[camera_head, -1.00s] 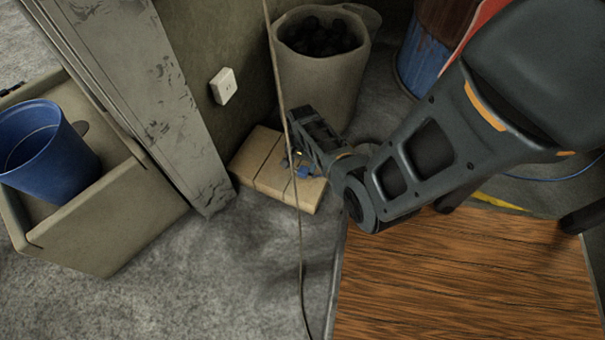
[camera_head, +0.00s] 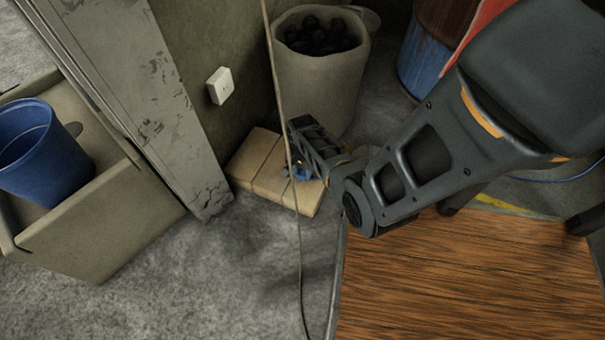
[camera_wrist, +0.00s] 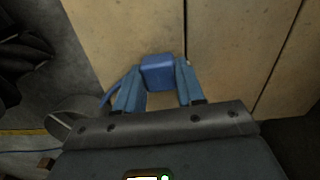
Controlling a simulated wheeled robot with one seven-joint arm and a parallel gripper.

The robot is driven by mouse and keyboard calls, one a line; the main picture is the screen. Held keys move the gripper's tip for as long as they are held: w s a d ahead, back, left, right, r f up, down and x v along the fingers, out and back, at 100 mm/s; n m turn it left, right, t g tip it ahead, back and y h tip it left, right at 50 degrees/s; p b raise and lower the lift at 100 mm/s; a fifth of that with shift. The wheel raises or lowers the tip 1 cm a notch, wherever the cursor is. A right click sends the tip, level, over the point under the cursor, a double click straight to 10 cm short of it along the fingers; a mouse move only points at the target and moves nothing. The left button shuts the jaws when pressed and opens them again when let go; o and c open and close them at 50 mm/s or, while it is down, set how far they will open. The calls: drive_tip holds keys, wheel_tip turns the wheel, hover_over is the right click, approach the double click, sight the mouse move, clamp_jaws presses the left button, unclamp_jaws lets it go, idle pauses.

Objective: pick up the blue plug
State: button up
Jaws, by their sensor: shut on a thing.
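The blue plug (camera_wrist: 158,72) is a small, rounded blue block over the pale wooden boards (camera_wrist: 130,25). In the wrist view my gripper (camera_wrist: 160,80) has its two blue fingers on either side of the plug, shut on it. In the head view the plug (camera_head: 302,173) is a small blue patch at the end of my gripper (camera_head: 298,170), partly hidden by it, low over the boards (camera_head: 262,165). I cannot tell whether the plug still touches the boards. A blue cord shows beside the left finger in the wrist view.
A white wall socket (camera_head: 220,86) is on the wall behind the boards. A sack of dark lumps (camera_head: 322,75) stands behind my gripper. A thin cord (camera_head: 299,250) hangs in front. A wooden tabletop (camera_head: 450,280) is at lower right. A blue bucket (camera_head: 45,160) is at left.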

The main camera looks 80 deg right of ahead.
sight(304, 172)
clamp_jaws()
drive_tip(key=shift+r, duration=0.15)
drive_tip(key=shift+r+p, duration=0.55)
drive_tip(key=shift+r, duration=0.05)
drive_tip(key=r+p, duration=0.2)
drive_tip(key=r, duration=0.1)
drive_tip(key=shift+s+d+r+p, duration=0.1)
drive_tip(key=shift+s+r+p, duration=0.1)
drive_tip(key=shift+r+p, duration=0.1)
drive_tip(key=s+d+r+p, duration=0.4)
drive_tip(key=s+d+r, duration=0.1)
drive_tip(key=s, duration=0.4)
drive_tip(key=shift+s+d+r, duration=0.35)
drive_tip(key=shift+r, duration=0.15)
drive_tip(key=shift+w, duration=0.1)
